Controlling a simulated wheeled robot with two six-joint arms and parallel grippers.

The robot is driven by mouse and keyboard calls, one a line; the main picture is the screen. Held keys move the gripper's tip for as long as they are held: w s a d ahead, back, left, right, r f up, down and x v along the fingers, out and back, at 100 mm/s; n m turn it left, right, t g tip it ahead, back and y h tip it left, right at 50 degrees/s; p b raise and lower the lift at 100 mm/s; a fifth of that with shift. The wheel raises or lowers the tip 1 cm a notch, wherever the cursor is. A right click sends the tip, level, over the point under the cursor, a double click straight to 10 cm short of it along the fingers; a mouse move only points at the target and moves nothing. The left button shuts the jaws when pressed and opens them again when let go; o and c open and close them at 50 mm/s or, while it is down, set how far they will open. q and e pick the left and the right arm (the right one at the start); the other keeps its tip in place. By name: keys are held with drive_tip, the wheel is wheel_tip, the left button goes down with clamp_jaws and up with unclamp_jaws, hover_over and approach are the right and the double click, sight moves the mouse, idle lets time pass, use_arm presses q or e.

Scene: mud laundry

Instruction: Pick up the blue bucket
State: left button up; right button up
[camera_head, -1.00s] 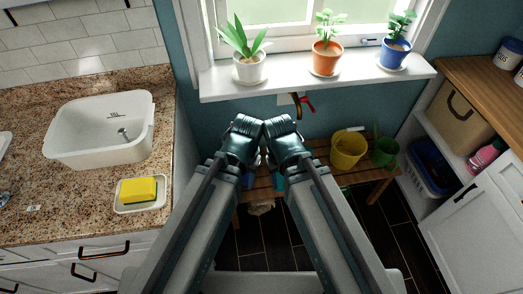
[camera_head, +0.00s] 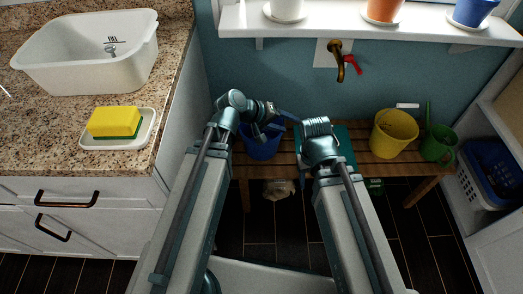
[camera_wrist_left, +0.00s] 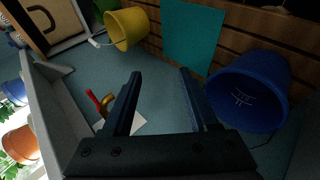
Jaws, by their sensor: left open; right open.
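The blue bucket (camera_head: 262,146) stands on the left end of the wooden bench, partly covered by my left arm in the head view. In the left wrist view the blue bucket (camera_wrist_left: 248,92) is on the right, outside the jaws. My left gripper (camera_head: 282,121) is open and empty, just above and right of the bucket's rim. Its two dark fingers (camera_wrist_left: 158,88) are spread apart in the left wrist view, with the wall behind them. My right arm points forward over the bench; its gripper is hidden behind its own joint.
The wooden bench (camera_head: 378,167) also holds a teal panel (camera_head: 345,148), a yellow bucket (camera_head: 394,133) and a green watering can (camera_head: 437,144). A brass tap (camera_head: 340,62) with a red handle juts from the wall. The granite counter (camera_head: 60,140) and its cabinet bound the left.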

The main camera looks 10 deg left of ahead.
use_arm(q)
drive_tip(key=w+a+f+n+t+b, duration=0.3)
drive_tip(key=w+a+n+t+b, duration=0.15)
drive_tip(key=a+b, duration=0.25)
drive_tip(key=w+a+f+n+t+b, duration=0.3)
drive_tip(key=w+a+n+t+b, duration=0.15)
drive_tip(key=a+b, duration=0.2)
drive_tip(key=b+x, duration=0.1)
drive_tip(key=x, duration=0.7)
drive_tip(key=shift+g+b, duration=0.3)
drive_tip(key=shift+b, duration=0.1)
drive_tip(key=shift+s, duration=0.15)
clamp_jaws()
use_arm(e)
wheel_tip(320, 180, down, 18)
